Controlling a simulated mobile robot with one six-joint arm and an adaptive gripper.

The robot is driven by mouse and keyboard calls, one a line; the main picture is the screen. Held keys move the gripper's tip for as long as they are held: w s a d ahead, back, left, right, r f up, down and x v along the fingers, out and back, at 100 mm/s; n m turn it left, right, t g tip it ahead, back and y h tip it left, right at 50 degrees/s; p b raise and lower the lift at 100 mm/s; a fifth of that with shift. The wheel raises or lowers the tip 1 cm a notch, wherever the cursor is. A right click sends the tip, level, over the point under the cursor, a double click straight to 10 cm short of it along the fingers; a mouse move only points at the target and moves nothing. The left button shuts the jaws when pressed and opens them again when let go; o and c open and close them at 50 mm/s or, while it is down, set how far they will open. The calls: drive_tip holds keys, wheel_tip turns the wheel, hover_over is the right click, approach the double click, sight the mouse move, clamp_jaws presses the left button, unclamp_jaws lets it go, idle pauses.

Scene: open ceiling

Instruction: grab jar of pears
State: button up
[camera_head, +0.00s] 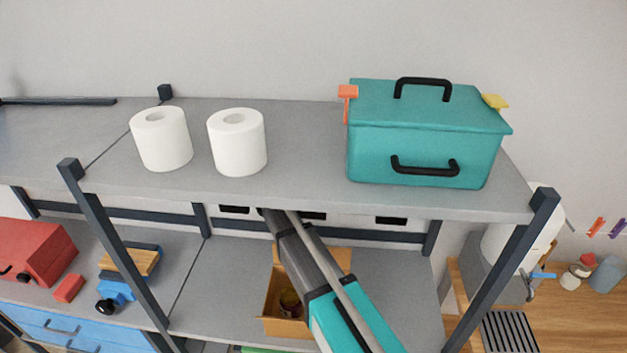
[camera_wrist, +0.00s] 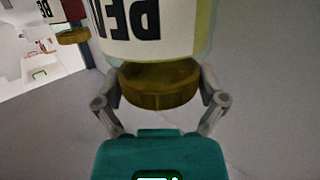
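In the wrist view a jar (camera_wrist: 152,22) fills the top centre. It has pale glass, a white label with partly visible dark upside-down letters, and a gold-brown lid (camera_wrist: 160,88). The label is cut off by the frame edge. The fingers of my gripper (camera_wrist: 160,80) stand on both sides of the lid, very close to it. I cannot tell whether they press on it. In the head view my arm reaches under the upper shelf, whose front edge hides the gripper and this jar.
A second labelled jar (camera_wrist: 68,25) stands to the left in the wrist view. In the head view an open cardboard box (camera_head: 283,327) with a dark round thing inside sits under my arm. The upper shelf (camera_head: 300,140) carries two paper rolls (camera_head: 238,145) and a teal box (camera_head: 425,145).

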drive_tip(key=c, duration=0.7)
drive_tip(key=shift+r, duration=0.1)
